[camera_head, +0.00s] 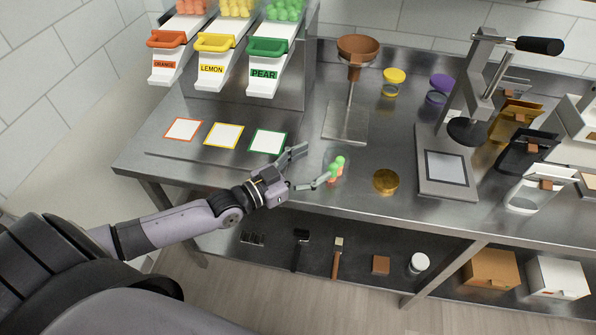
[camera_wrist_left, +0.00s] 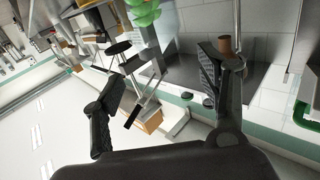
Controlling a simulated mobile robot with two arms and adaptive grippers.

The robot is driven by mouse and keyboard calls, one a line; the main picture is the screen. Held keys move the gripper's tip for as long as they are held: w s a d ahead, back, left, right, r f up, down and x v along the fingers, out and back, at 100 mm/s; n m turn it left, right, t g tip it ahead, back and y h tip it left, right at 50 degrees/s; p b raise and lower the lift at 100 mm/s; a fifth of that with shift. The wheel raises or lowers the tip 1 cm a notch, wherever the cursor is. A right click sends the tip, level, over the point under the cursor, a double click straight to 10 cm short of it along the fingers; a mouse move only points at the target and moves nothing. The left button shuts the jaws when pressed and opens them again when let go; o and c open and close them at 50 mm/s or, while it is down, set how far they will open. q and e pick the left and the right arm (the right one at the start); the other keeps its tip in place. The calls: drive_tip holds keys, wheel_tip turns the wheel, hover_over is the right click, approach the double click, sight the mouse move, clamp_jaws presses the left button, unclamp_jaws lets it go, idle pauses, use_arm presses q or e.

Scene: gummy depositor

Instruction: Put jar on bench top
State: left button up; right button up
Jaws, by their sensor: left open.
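The jar (camera_head: 336,170) stands on the steel bench top (camera_head: 215,178) near its front edge, with green and orange gummies in it. Its clear walls are hard to make out. My left gripper (camera_head: 313,166) is open, its fingers spread just left of the jar. The lower finger's tip is close to the jar; I cannot tell whether they touch. In the left wrist view the jar's green gummies (camera_wrist_left: 143,14) show at the top, beyond the open, empty fingers. My right gripper is out of view.
A gold lid (camera_head: 385,181) lies right of the jar. A funnel stand (camera_head: 345,122) is behind, and a press (camera_head: 446,168) is further right. Orange, lemon and pear dispensers (camera_head: 264,75) stand at back left. A lower shelf (camera_head: 350,240) holds tools and boxes.

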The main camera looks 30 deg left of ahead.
use_arm(q)
drive_tip(key=shift+v, duration=1.9)
